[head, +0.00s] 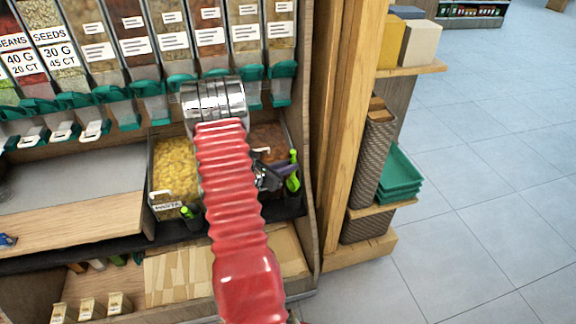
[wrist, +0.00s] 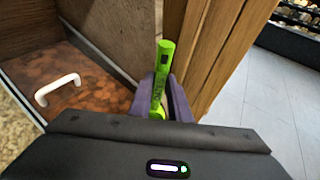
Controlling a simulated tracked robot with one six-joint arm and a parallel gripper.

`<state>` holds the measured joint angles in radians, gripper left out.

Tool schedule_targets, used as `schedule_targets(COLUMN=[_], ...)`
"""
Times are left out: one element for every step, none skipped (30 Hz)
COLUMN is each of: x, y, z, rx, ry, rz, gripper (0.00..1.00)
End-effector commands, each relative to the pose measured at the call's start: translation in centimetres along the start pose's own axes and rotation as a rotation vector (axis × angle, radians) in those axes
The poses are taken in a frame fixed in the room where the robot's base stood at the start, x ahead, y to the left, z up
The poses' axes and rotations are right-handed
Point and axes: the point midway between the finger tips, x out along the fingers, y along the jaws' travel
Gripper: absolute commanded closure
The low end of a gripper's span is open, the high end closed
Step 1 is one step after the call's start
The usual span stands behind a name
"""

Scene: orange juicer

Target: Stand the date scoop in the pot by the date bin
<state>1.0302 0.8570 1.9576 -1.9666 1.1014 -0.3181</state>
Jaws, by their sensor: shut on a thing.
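My gripper (head: 276,174) is shut on the date scoop, whose bright green handle (head: 293,184) shows at its right side in the head view. In the wrist view the green handle (wrist: 166,62) stands roughly upright between the purple fingers of my gripper (wrist: 160,98). The scoop's lower end is hidden. The date bin (wrist: 105,92), with brown contents and a white handle across it, is left of my gripper in the wrist view. In the head view the date bin (head: 268,138) is partly covered by my arm. I cannot make out the pot by the date bin clearly.
A pasta bin (head: 175,170) is left of my arm, with another green-handled scoop (head: 188,212) in a dark holder at its front. A wooden post (head: 340,110) stands close on the right. Dispensers with green spouts (head: 210,75) hang above the bins.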

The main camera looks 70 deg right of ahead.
Motion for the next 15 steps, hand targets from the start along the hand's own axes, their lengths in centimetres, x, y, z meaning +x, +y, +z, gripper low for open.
schedule_targets(x=[0.1,0.2,0.2,0.3,0.3,0.4,0.5,0.5,0.6,0.6,0.7,0.8,0.8,0.9,0.9], y=[0.0,0.0,0.0,0.0,0.0,0.0,0.0,0.0,0.0,0.0,0.0,0.0,0.0,0.0,0.0], z=[-0.3,-0.4,-0.7,-0.8,-1.0,-1.2,-1.4,-1.5,-1.7,-1.9,-2.1,-2.3,-2.5,-2.6,-2.8], rx=[0.000,0.000,0.000,0.000,-0.001,-0.001,-0.001,-0.001,-0.001,-0.001,-0.001,-0.001,-0.001,-0.001,0.000], ry=[0.000,0.000,0.000,0.000,0.000,0.000,0.000,0.000,0.000,0.000,0.000,0.000,0.000,0.000,0.000], rz=[0.000,0.000,0.000,0.000,0.000,0.000,0.000,0.000,0.000,0.000,0.000,0.000,0.000,0.000,0.000], gripper=[1.00,1.00,1.00,1.00,1.00,1.00,1.00,1.00,1.00,1.00,1.00,1.00,1.00,1.00,1.00])
